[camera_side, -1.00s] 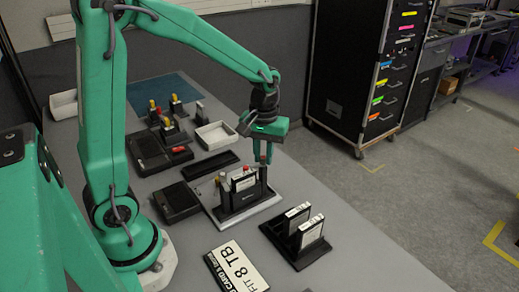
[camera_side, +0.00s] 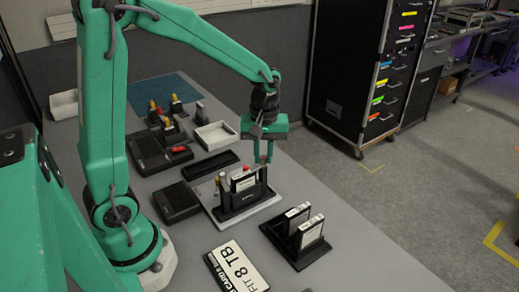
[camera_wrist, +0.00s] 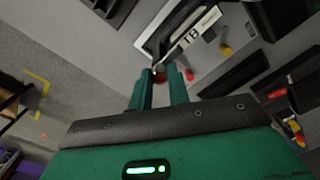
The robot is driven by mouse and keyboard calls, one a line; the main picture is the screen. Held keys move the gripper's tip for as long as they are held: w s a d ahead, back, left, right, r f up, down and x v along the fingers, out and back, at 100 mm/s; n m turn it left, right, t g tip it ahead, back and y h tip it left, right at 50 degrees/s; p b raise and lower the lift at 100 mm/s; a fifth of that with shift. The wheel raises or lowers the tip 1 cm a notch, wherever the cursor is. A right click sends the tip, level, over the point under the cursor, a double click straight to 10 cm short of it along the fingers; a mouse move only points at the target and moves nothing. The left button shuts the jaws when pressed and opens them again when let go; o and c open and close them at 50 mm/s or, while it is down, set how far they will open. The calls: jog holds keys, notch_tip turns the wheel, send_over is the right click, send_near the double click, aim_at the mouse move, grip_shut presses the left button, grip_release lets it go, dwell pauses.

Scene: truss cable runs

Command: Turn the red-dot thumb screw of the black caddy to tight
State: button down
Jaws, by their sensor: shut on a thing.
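The black caddy (camera_side: 238,204) stands upright on a pale grey plate (camera_side: 272,203) and holds a drive with a white label (camera_side: 243,182). In the wrist view the labelled drive (camera_wrist: 200,28) shows above my fingers. My gripper (camera_side: 264,160) points down at the caddy's far right end. In the wrist view my gripper (camera_wrist: 161,76) is shut on a small red-topped part, the red-dot thumb screw (camera_wrist: 159,77), which sits between the fingertips. The fingers hide most of the screw, so its turn angle cannot be told.
Another red knob (camera_wrist: 190,75) is close beside the right finger in the wrist view. A black holder with two drives (camera_side: 298,240) stands in front. A black tray (camera_side: 211,165), a white tray (camera_side: 215,136) and a black box (camera_side: 177,201) lie left and behind. A sign (camera_side: 238,268) lies near.

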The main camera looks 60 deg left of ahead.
aim_at(261, 159)
jog(key=c, duration=1.3)
grip_release()
jog(key=shift+r, duration=3.85)
jog(key=shift+r, duration=0.1)
jog(key=shift+s+d+r+m, duration=0.1)
jog(key=shift+s+r+m, duration=0.2)
jog(key=shift+s, duration=0.15)
jog(key=s+d+r+m+t, duration=0.2)
jog(key=s+m+t, duration=0.3)
jog(key=s+m, duration=0.5)
jog(key=s+r, duration=0.1)
jog(key=s, duration=0.2)
jog(key=shift+m+t, duration=0.3)
jog(key=shift+t, duration=0.1)
